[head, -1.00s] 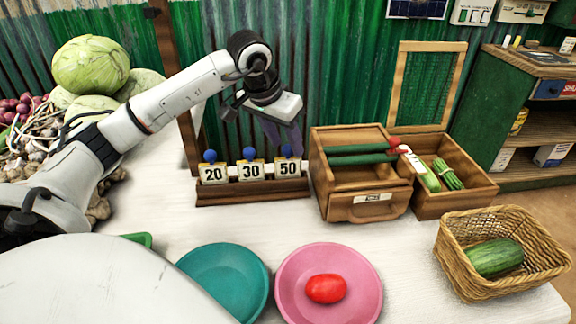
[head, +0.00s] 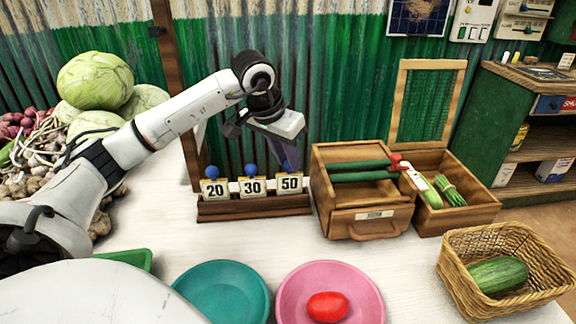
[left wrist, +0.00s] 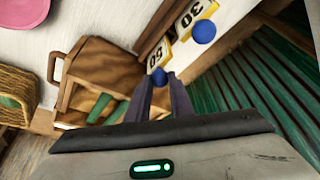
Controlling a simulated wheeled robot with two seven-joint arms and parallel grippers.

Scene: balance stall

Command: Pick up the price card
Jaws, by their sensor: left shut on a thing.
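Three price cards with blue ball knobs stand in a row in a wooden rack (head: 255,210): the 20 card (head: 214,190), the 30 card (head: 252,187) and the 50 card (head: 289,183). My left gripper (head: 289,160) is above the 50 card, with its fingers pointing down, shut on that card's blue knob. In the left wrist view the knob (left wrist: 158,76) sits between the fingertips, with the 50 card (left wrist: 156,56) just beyond. The 50 card still stands in the rack, level with the others. My right gripper is not in view.
A wooden box with a drawer (head: 368,220) stands close right of the rack. A teal plate (head: 222,290) and a pink plate (head: 290,290) with a red vegetable lie in front. A wicker basket (head: 455,265) is at right. Green corrugated wall (head: 340,110) rises behind.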

